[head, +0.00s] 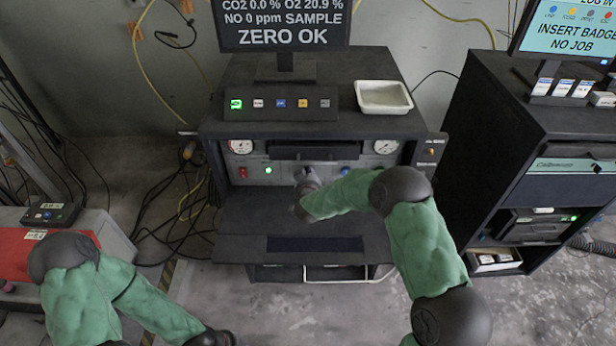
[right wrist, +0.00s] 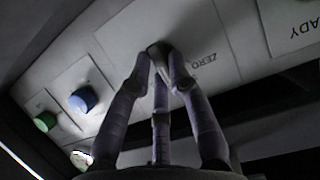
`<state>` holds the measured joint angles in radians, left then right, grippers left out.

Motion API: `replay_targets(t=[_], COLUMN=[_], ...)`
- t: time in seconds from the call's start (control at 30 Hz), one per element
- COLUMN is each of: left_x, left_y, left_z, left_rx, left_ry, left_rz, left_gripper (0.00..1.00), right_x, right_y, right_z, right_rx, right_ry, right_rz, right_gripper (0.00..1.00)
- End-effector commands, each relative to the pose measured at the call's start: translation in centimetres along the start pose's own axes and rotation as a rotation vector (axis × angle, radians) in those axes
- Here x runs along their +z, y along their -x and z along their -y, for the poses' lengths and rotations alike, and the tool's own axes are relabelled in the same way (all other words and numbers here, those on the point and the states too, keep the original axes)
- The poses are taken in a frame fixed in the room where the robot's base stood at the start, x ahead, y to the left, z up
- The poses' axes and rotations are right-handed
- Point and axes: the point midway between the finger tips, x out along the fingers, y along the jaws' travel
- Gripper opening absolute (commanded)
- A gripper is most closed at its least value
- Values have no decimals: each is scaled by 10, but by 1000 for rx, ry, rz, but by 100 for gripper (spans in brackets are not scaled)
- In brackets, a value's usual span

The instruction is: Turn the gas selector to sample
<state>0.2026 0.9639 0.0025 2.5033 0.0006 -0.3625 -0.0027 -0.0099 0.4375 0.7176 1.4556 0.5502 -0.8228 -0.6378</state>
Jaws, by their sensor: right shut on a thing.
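The gas selector (right wrist: 158,47) is a small dark knob on a pale panel, seen in the right wrist view beside the printed word ZERO. My right gripper (right wrist: 160,72) has its fingers closed around the knob, which partly hides it; its exact pointing direction cannot be told. In the head view my right gripper (head: 307,180) reaches the front panel of the dark analyzer cabinet (head: 225,128), and hides the selector. The monitor (head: 281,22) on top reads SAMPLE and ZERO OK.
A blue button (right wrist: 83,99) and a green button (right wrist: 45,121) sit on the panel near my fingers. Two gauges (head: 242,146) (head: 386,147) flank the panel. A white tray (head: 384,96) rests on the cabinet top. A shelf ledge (head: 240,222) juts out below my right gripper. Another cabinet (head: 500,110) stands right.

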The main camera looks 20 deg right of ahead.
Motion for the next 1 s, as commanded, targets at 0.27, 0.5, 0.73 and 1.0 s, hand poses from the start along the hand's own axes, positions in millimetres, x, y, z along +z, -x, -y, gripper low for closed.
replay_targets(t=[0.27, 0.5, 0.73, 1.0], left_x=[0, 0, 0, 0], left_y=[-1, -1, -1, -1], left_z=[0, 0, 0, 0], left_rx=[0, 0, 0, 0], left_ry=[0, 0, 0, 0], left_rz=[0, 0, 0, 0], left_gripper=[0, 0, 0, 0], right_x=[1, 1, 1, -1], right_y=[0, 0, 0, 8], right_z=[0, 0, 0, 0], right_rx=[-5, -5, -4, -5], right_ry=[-10, -9, -9, -9], right_rz=[2, 3, 1, 0], right_gripper=[0, 37, 44, 44])
